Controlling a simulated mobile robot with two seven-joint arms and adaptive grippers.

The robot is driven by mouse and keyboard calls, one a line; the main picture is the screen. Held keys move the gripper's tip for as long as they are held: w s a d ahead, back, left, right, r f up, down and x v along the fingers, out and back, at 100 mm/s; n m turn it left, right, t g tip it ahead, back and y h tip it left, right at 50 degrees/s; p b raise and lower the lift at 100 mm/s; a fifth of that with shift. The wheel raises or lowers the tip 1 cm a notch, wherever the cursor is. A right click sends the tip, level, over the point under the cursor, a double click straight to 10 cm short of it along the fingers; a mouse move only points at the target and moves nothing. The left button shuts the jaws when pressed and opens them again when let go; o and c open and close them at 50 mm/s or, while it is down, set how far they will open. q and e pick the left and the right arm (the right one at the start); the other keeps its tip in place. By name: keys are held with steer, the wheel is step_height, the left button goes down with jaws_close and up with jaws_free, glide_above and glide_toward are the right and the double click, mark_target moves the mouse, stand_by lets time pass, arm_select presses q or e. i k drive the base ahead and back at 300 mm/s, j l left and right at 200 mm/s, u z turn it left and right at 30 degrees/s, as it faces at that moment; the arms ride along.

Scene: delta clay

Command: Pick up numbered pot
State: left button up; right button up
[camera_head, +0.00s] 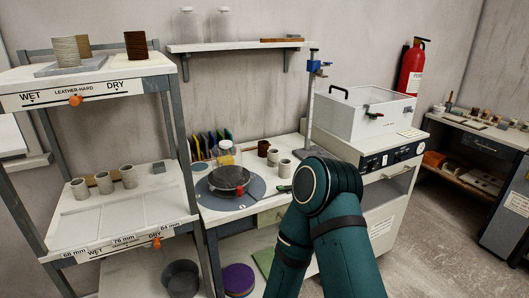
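Several small pots are in view, and I cannot read a number on any of them. Three pale grey pots, a left one (80,189), a middle one (104,182) and a right one (128,176), stand on the middle rack shelf (110,215). On the bench stand a brown pot (263,148) and two pale pots, one behind (272,157) and one in front (285,168). A ribbed grey pot (66,52) and a dark brown pot (136,46) stand on the top shelf. My teal arm rises from the bottom, right of centre; no gripper fingers show.
A round turntable (230,196) with a dark disc and a jar (227,156) stand on the bench. A white lidded box (366,112) is at right, with a fire extinguisher (412,68) behind. My arm covers part of the bench front. Floor at right is clear.

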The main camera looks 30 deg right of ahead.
mark_target(285, 168)
steer(key=i+l+z, duration=0.2)
steer(key=l, duration=0.25)
steer(key=i+l+z, duration=0.2)
steer(key=l, duration=0.2)
steer(key=i+l+z, duration=0.25)
steer(key=l, duration=0.15)
